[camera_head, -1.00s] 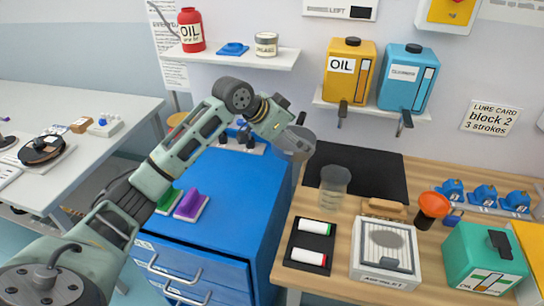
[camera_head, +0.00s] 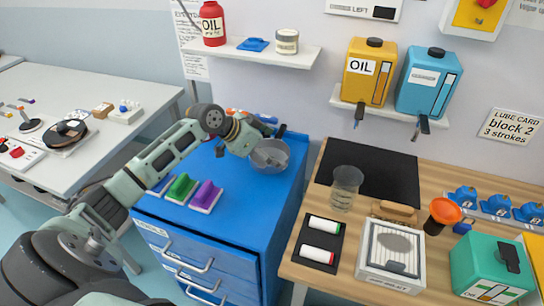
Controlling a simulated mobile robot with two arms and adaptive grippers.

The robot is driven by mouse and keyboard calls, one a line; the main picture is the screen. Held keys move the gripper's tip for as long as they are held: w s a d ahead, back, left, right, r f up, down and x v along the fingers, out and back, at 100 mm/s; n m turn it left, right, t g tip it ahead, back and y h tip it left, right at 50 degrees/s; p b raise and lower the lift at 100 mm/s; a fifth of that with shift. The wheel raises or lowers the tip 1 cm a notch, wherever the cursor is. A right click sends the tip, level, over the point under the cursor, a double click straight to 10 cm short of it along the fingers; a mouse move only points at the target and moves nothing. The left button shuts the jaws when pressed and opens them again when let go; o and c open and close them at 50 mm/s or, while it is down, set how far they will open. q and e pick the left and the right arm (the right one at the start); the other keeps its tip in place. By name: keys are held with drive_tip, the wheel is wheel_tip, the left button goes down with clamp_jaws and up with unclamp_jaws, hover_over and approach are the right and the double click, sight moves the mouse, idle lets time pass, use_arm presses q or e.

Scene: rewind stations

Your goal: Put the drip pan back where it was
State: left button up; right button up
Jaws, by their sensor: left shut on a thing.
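The drip pan (camera_head: 271,157) is a round grey metal pan with a shallow bowl. My left gripper (camera_head: 250,144) is shut on its left rim, and the arm reaches in from the left. The pan shows over the right part of the blue cabinet top (camera_head: 262,190), close to the cabinet's right edge. I cannot tell whether it touches the top or hangs just above it. The fingertips are partly hidden by the gripper's own body. My right gripper is not in view.
Green (camera_head: 181,188) and purple (camera_head: 206,196) blocks lie on the cabinet's front left. The wooden bench (camera_head: 396,213) on the right holds a black mat (camera_head: 375,172), a clear beaker (camera_head: 345,187) and a white boxed unit (camera_head: 391,256). The cabinet top in front of the pan is clear.

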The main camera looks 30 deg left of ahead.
use_arm(q)
wheel_tip(320, 180, down, 2)
drive_tip(key=shift+f+p, duration=0.25)
drive_tip(key=shift+p, duration=0.15)
drive_tip(key=shift+f, duration=0.3)
drive_tip(key=o, duration=1.1)
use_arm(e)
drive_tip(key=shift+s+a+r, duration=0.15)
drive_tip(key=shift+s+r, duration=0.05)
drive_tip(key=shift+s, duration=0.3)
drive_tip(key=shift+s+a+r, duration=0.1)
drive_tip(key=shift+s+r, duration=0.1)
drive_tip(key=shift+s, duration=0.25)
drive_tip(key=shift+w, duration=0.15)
use_arm(q)
drive_tip(key=shift+s+r, duration=0.1)
drive_tip(key=shift+s, duration=0.05)
drive_tip(key=shift+b+v, duration=1.2)
drive_tip(key=shift+v, duration=4.65)
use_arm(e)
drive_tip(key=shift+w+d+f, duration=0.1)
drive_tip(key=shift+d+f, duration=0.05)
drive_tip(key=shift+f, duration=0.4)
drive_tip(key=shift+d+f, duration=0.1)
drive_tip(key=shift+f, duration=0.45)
